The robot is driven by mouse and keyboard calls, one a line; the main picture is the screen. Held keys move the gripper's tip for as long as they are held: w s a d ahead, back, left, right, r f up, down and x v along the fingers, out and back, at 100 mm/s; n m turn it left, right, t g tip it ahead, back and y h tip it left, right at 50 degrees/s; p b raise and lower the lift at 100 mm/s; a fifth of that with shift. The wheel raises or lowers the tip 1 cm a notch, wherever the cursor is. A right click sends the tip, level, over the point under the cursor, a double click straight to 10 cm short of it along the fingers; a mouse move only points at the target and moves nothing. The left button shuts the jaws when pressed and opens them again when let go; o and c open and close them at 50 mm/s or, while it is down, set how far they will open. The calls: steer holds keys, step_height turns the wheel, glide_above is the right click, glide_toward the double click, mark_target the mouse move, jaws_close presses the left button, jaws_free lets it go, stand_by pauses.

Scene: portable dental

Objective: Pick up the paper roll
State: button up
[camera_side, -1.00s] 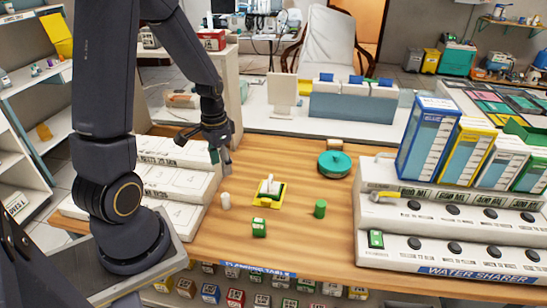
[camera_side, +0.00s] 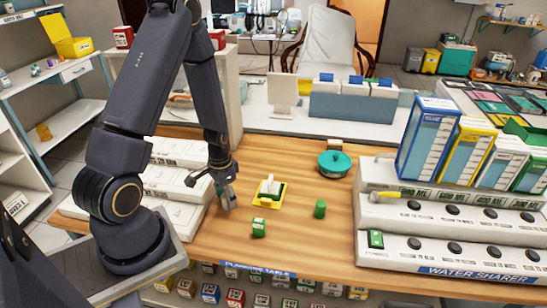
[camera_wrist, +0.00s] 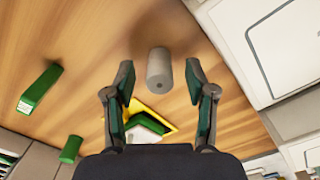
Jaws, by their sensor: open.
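The paper roll (camera_wrist: 159,71) is a small pale grey-white cylinder on the wooden table. In the wrist view it shows between and just beyond my two fingertips, with a gap on each side. My gripper (camera_side: 226,199) is low over the table, pointing down at the roll's spot, with its fingers apart and nothing held. In the side view the fingers mostly hide the roll, so I cannot tell there how far down around it they are.
A yellow tray (camera_side: 258,203) with a green-and-white item sits close to the right. A green box (camera_side: 259,228) and a green cylinder (camera_side: 320,209) stand nearby. White stepped units (camera_side: 165,182) lie close left. A teal round pot (camera_side: 334,163) is farther back.

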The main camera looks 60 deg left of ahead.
steer(key=c, duration=1)
steer(key=shift+o, duration=0.2)
steer(key=shift+r, duration=0.1)
